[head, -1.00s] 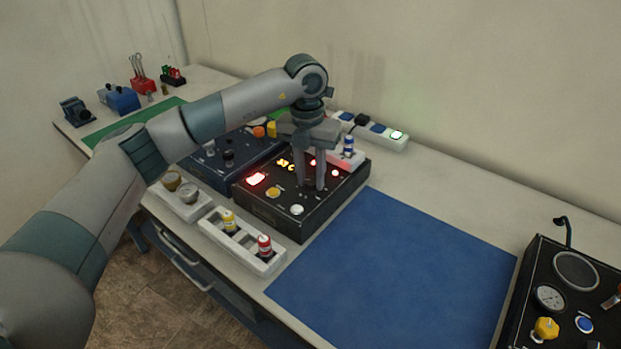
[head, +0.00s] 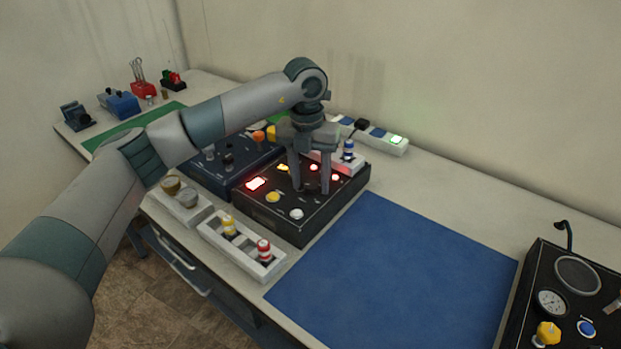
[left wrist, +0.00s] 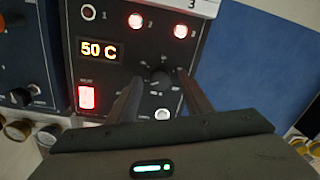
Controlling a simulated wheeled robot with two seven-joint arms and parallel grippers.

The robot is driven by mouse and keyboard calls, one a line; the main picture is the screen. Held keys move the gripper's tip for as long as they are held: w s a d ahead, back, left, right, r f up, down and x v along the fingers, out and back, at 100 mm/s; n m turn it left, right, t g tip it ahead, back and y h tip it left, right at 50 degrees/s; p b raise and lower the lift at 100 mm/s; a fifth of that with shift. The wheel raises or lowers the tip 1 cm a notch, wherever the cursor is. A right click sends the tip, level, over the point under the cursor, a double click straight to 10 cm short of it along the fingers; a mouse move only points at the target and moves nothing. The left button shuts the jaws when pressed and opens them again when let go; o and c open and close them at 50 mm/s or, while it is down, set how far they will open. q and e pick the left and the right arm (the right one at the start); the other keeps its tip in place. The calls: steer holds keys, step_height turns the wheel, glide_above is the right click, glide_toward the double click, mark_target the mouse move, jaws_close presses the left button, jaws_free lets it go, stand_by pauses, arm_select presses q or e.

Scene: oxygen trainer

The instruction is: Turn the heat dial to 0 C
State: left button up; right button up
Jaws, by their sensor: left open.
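The black heater box (head: 273,213) stands on the bench in the head view. In the left wrist view its display (left wrist: 99,50) reads 50 C. A lit red switch (left wrist: 87,97) is below the display. The dark heat dial (left wrist: 160,76) sits right of it on the panel, partly in shadow. My left gripper (head: 311,190) points down over the box, fingers apart. In the left wrist view its fingers (left wrist: 157,85) stand either side of the dial, with gaps visible; I cannot tell whether they touch it. My right gripper is not in view.
A dark blue box (head: 215,172) stands directly left of the heater box. A white rack (head: 240,250) with yellow and red bottles is in front. A blue mat (head: 400,275) lies clear to the right. A black gauge panel (head: 530,300) is at far right.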

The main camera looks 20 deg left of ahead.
mark_target(307, 184)
arm_select(q)
steer(key=shift+r, duration=0.5)
step_height(307, 184, up, 16)
steer(key=b, duration=0.2)
steer(key=shift+a+r+b, duration=0.2)
steer(key=shift+a+b, duration=0.15)
steer(key=shift+a, duration=0.05)
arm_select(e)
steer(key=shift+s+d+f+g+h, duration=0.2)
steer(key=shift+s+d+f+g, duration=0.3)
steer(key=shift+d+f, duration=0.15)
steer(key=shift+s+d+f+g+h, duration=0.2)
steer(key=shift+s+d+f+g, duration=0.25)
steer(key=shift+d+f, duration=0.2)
